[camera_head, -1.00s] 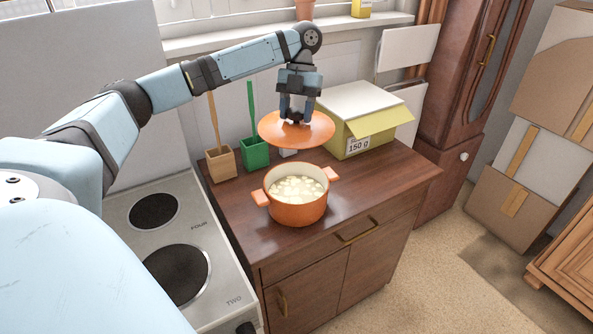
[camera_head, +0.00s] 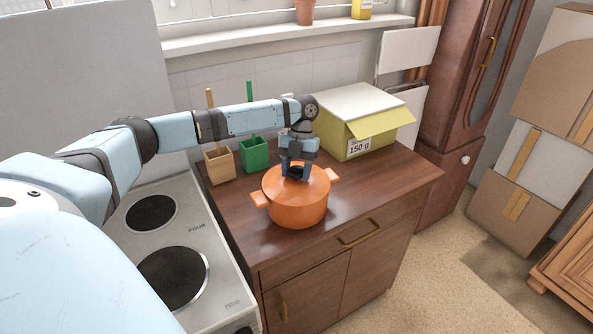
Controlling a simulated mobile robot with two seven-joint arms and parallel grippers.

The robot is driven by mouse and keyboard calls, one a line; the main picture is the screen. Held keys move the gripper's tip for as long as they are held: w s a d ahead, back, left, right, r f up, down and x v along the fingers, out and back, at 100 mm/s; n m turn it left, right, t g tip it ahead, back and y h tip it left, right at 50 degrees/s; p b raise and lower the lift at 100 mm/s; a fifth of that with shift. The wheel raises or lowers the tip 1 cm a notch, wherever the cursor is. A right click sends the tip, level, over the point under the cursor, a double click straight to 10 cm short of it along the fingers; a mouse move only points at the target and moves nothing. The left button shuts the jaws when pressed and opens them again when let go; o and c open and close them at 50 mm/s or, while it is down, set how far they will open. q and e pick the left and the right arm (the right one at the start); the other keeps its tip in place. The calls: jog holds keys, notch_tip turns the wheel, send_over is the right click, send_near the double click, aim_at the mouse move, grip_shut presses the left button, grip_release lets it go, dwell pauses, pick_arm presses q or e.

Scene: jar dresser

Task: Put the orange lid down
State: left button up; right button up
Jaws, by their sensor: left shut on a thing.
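The orange lid (camera_head: 309,187) lies over the mouth of the orange pot (camera_head: 297,214) and hides what is inside. The pot stands on the dark wooden dresser (camera_head: 246,233), with a handle showing on each side. My left gripper (camera_head: 295,175) points down at the middle of the lid and is shut on its knob, which the fingers mostly hide. I cannot tell whether the lid rests fully on the rim. My right gripper is not in view.
A yellow box (camera_head: 362,125) stands behind the pot to the right. A green holder (camera_head: 255,154) and a wooden holder (camera_head: 219,165) stand behind it to the left. The stove (camera_head: 200,231) adjoins the dresser at left. The dresser top is clear right of the pot.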

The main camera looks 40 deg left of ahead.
pick_arm(q)
jog(key=o, duration=0.8)
jog(key=shift+o, duration=0.9)
jog(key=v, duration=1.2)
jog(key=shift+r, duration=0.2)
